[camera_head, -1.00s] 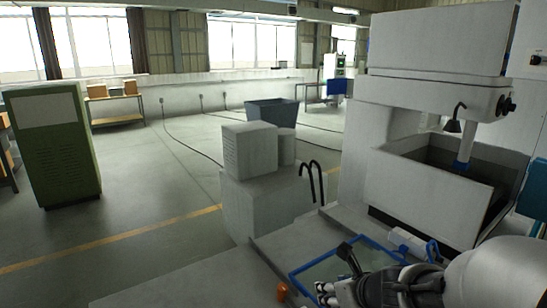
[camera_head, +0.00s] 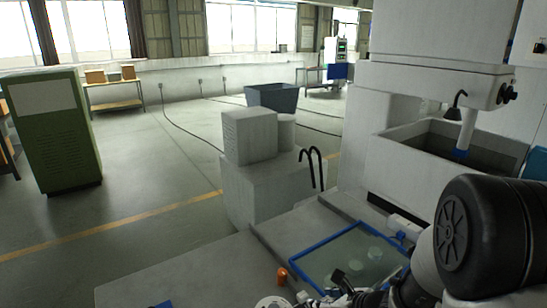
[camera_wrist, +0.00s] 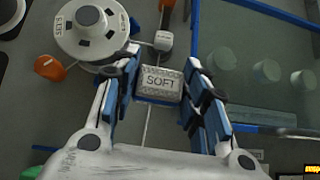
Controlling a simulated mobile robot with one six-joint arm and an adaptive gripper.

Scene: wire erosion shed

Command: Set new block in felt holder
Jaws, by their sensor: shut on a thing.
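In the wrist view, a grey, rough-faced block (camera_wrist: 160,83) marked "SOFT" sits between the fingers of my gripper (camera_wrist: 160,90). The gripper is shut on it. Just beyond the block is a small pale fitting (camera_wrist: 163,41) on a thin rod; I cannot tell whether this is the felt holder, or whether the block touches it. A white round disc (camera_wrist: 90,22) with a dark hub lies to its left. In the head view, my gripper (camera_head: 345,300) is at the bottom edge, left of my arm, and the block cannot be made out there.
An orange piece (camera_wrist: 48,68) lies left of the gripper, also seen in the head view (camera_head: 282,276). A blue-rimmed tray (camera_head: 312,247) with several pale round shapes lies close beyond. The machine tank (camera_head: 405,172) stands behind right. The grey bench surface at left (camera_head: 190,272) is mostly clear.

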